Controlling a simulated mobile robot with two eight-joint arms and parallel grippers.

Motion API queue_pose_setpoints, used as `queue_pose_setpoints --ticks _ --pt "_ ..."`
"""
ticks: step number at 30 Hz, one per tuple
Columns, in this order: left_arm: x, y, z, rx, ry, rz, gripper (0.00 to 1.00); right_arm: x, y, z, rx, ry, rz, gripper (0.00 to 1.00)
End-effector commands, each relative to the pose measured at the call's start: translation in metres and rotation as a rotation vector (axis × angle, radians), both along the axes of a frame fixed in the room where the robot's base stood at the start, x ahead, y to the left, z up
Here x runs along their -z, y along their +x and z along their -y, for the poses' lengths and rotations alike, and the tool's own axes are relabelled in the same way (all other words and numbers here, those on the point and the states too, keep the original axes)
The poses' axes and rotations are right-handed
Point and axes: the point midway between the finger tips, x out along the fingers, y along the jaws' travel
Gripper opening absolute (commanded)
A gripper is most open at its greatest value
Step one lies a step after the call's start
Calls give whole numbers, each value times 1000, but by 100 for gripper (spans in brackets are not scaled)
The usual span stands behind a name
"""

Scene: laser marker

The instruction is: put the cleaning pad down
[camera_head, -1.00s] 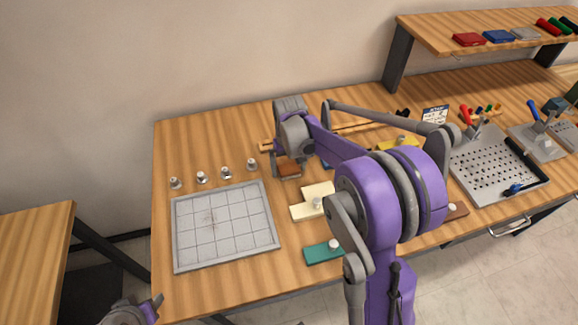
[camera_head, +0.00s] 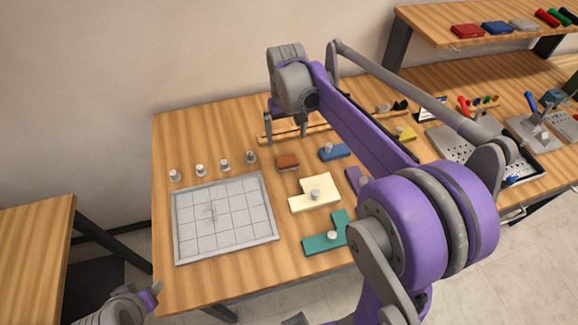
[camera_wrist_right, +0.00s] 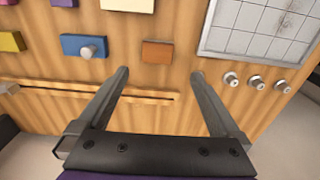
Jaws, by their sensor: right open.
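The cleaning pad, a small brown block (camera_head: 288,162), lies flat on the table behind the cream piece. It also shows as an orange-brown block (camera_wrist_right: 157,52) in the right wrist view. My right gripper (camera_head: 286,131) is open and empty above the back of the table, apart from the pad. In the right wrist view the two fingers of my right gripper (camera_wrist_right: 160,74) are spread, with the pad just beyond their tips. My left gripper (camera_head: 150,296) shows only in part at the lower left, and its jaw state is unclear.
A grey gridded plate (camera_head: 224,245) with a dark smudge lies left of the pad. Several metal knobs (camera_head: 201,171) stand behind it. Cream (camera_head: 326,190), teal (camera_head: 325,240) and blue (camera_head: 336,152) pieces lie nearby. A slotted wooden strip (camera_head: 330,127) runs along the back.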

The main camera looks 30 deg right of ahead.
Motion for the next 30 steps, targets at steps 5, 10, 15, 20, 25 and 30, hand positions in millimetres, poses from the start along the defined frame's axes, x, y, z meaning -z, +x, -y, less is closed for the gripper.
queue_pose_setpoints --ticks 5,10,15,20,25,30 --pt "0 0 0 0 0 0 50 -4 -50 -33 -57 -19 110 100" --pt "0 0 0 0 0 0 50 9 -109 -64 -125 -38 252 100" --pt "0 0 0 0 0 0 50 34 -159 -84 -182 -48 376 100" --pt "0 0 0 0 0 0 50 53 -184 -94 -212 -52 447 100" --pt "0 0 0 0 0 0 50 60 -191 -96 -222 -52 470 100" --pt "0 0 0 0 0 0 50 59 -191 -96 -221 -52 470 100"
